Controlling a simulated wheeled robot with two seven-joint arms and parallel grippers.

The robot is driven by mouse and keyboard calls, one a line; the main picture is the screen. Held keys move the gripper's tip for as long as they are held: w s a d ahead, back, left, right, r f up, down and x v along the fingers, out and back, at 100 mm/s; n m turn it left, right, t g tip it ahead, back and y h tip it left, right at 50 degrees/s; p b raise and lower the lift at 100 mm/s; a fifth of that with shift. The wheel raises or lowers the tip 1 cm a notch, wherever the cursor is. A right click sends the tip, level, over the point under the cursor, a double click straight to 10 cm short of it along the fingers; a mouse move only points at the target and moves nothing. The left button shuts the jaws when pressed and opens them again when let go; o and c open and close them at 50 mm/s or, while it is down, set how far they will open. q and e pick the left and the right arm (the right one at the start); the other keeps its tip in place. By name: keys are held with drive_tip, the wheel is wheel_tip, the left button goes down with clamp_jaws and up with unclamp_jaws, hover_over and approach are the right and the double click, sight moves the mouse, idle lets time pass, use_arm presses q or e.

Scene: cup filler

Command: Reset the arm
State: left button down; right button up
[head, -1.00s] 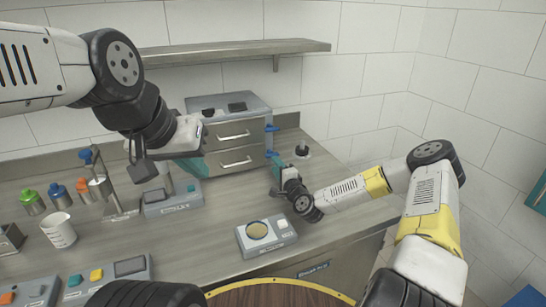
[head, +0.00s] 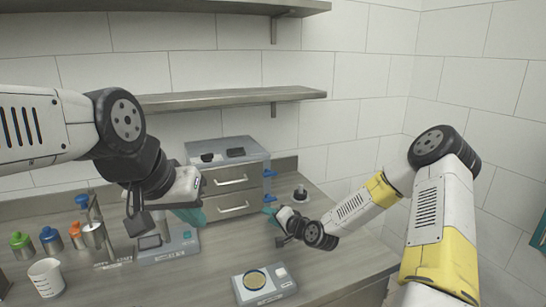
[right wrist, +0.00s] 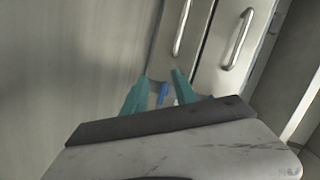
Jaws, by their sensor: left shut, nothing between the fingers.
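My left gripper (head: 190,215) is at the end of the arm from the left. Its teal fingers are together and empty, in front of the drawer unit (head: 240,148). My right gripper (head: 270,211) is by the drawer unit's lower right corner, below its blue parts (head: 269,172). In the right wrist view its two teal fingers (right wrist: 158,88) stand apart. A blue piece (right wrist: 163,92) shows in the gap between them; I cannot tell whether it is touched. Two drawer handles (right wrist: 182,28) lie beyond the fingers.
A scale-like device (head: 265,282) stands at the front of the counter. A white measuring cup (head: 46,278) and several bottles with coloured caps (head: 50,238) are at the left. A grey device (head: 165,245) stands below my left gripper. Shelves (head: 230,98) hang above.

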drive_tip(key=s+d+r+n+g+h, duration=0.2)
drive_tip(key=s+d+r+n+h, duration=0.1)
drive_tip(key=s+d+r, duration=0.4)
drive_tip(key=s+d+r+n+g+h, duration=0.25)
drive_tip(key=s+d+r+h, duration=0.2)
drive_tip(key=s+r, duration=0.45)
drive_tip(key=s+d+r, duration=0.1)
drive_tip(key=s+r, duration=0.1)
drive_tip(key=s, duration=0.4)
drive_tip(key=s+d+r+n+g+y, duration=0.1)
drive_tip(key=s+r, duration=0.2)
drive_tip(key=s, duration=0.3)
drive_tip(key=s+d+r, duration=0.1)
drive_tip(key=s+r, duration=0.2)
drive_tip(key=s, duration=0.3)
drive_tip(key=shift+s+r, duration=0.25)
drive_tip(key=shift+s, duration=0.15)
drive_tip(key=shift+d, duration=0.1)
